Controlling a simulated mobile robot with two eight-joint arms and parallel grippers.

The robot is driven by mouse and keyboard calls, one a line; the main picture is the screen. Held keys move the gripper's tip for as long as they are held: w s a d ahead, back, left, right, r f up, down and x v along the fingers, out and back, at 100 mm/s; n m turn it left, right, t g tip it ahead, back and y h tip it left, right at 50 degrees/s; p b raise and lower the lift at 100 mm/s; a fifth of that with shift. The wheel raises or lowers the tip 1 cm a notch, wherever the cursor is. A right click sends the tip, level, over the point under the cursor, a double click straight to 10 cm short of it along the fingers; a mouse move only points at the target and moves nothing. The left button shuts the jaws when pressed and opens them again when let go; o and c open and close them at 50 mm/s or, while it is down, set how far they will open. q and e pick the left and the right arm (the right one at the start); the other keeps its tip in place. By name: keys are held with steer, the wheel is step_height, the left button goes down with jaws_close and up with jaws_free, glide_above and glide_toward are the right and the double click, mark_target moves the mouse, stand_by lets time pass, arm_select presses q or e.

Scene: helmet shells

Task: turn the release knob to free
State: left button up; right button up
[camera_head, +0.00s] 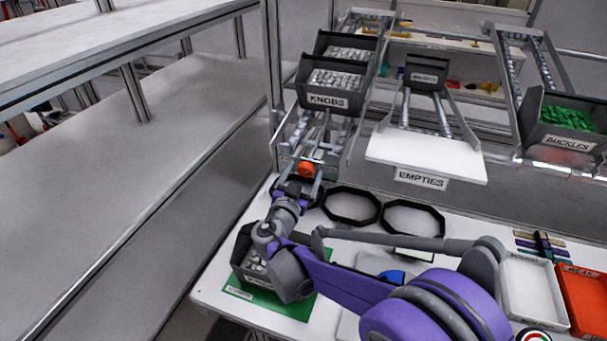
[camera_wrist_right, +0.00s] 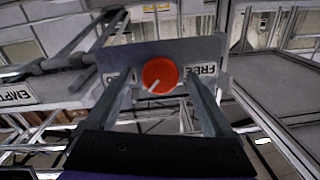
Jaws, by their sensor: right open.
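The release knob (camera_head: 306,168) is a round red-orange knob on a grey plate below the knobs bin. In the right wrist view the knob (camera_wrist_right: 161,74) has a white pointer line slanting to the lower left. A label reading FREE (camera_wrist_right: 207,70) is right of it; another label at left is mostly hidden by a finger. My right gripper (camera_head: 304,178) is open, its fingers reaching toward the plate. In the wrist view the fingers of the gripper (camera_wrist_right: 161,85) stand on either side of the knob, with gaps visible. My left gripper is not in view.
Above are the KNOBS bins (camera_head: 333,88), the EMPTIES shelf (camera_head: 425,155) and the BUCKLES bin (camera_head: 567,125). Black octagonal rings (camera_head: 413,233) lie on the white table. A dark bin (camera_head: 247,268) on a green mat stands beside my right arm. White and red trays are at right.

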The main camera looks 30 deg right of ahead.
steer(key=c, duration=1.3)
steer(key=shift+c, duration=0.2)
steer(key=shift+n, duration=0.4)
steer(key=shift+w+a+n+g+h, duration=0.15)
steer(key=shift+n+g+h, duration=0.4)
steer(key=shift+n, duration=0.65)
steer(key=shift+f+n+g+h, duration=0.1)
steer(key=shift+n+g+h, duration=0.3)
steer(key=shift+n, duration=1.3)
steer(key=shift+w+a+f+n+g+h+b, duration=0.15)
steer(key=shift+n+h+b, duration=0.2)
steer(key=shift+n, duration=0.65)
steer(key=shift+s+d+r+n+g+h+b, duration=0.15)
steer(key=shift+n+b, duration=0.3)
steer(key=shift+n, duration=0.55)
steer(key=shift+w+a+f+n+h+b, duration=0.1)
steer(key=shift+n+h+b, duration=0.2)
steer(key=shift+n, duration=0.45)
steer(key=shift+w+f+n+h+b, duration=0.1)
steer(key=shift+n+h+b, duration=0.2)
steer(key=shift+n, duration=1.05)
